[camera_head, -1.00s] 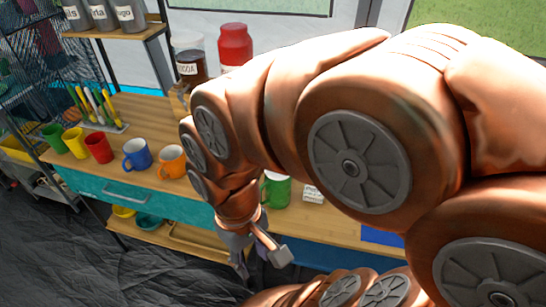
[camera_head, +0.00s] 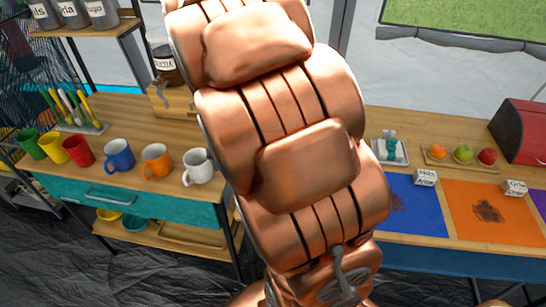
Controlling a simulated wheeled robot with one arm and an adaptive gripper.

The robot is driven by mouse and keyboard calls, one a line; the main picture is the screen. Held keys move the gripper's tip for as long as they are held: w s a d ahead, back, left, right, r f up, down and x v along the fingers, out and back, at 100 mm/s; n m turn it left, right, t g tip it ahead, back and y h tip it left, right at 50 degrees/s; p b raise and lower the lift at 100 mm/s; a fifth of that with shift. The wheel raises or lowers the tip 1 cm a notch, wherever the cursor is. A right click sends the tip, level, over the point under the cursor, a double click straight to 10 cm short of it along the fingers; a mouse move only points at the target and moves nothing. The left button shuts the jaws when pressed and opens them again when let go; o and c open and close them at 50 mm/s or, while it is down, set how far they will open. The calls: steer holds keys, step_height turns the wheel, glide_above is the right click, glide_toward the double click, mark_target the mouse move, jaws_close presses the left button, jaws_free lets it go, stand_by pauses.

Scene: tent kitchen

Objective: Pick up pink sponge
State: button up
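I see no pink sponge in the head view. My large copper arm covers the middle of the picture from the top edge to the bottom, and hides part of the counter behind it. A grey metal part (camera_head: 345,275) shows at the arm's low end, near the bottom edge. It may be my gripper, but its fingers cannot be made out, and I see nothing held there.
The wooden counter (camera_head: 130,105) carries several mugs, including a white mug (camera_head: 197,166) close to my arm. Right of the arm are a small tray (camera_head: 403,157), a blue mat (camera_head: 415,220), an orange mat (camera_head: 495,230), a fruit board (camera_head: 462,165) and a red box (camera_head: 525,130).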

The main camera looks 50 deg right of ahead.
steer(key=w+d+f+m, duration=0.1)
steer(key=w+d+f, duration=0.2)
steer(key=d+f, duration=0.2)
steer(key=w+d+f+m, duration=0.2)
steer(key=w+d+f, duration=0.2)
steer(key=d, duration=0.6)
steer(key=w+d+f+m+t, duration=0.1)
steer(key=w+d+f, duration=0.3)
steer(key=d+f, duration=0.2)
steer(key=shift+w+d+f+m, duration=0.1)
steer(key=shift+w+d+m, duration=0.05)
steer(key=shift+d, duration=0.45)
steer(key=shift+w+d+f+m, duration=0.1)
steer(key=shift+d+m, duration=0.05)
steer(key=shift+d, duration=0.4)
steer(key=shift+d+f, duration=0.15)
steer(key=shift+f, duration=0.3)
steer(key=shift+s+d+f+p, duration=0.1)
steer(key=shift+f+p, duration=0.65)
steer(key=shift+f, duration=0.75)
steer(key=shift+s+f+p, duration=0.1)
steer(key=shift+f+p, duration=0.6)
steer(key=shift+f, duration=1.35)
steer(key=c, duration=0.9)
steer(key=shift+o, duration=0.2)
steer(key=shift+r, duration=0.1)
step_height(320, 180, up, 10)
steer(key=b, duration=0.2)
steer(key=shift+b, duration=0.4)
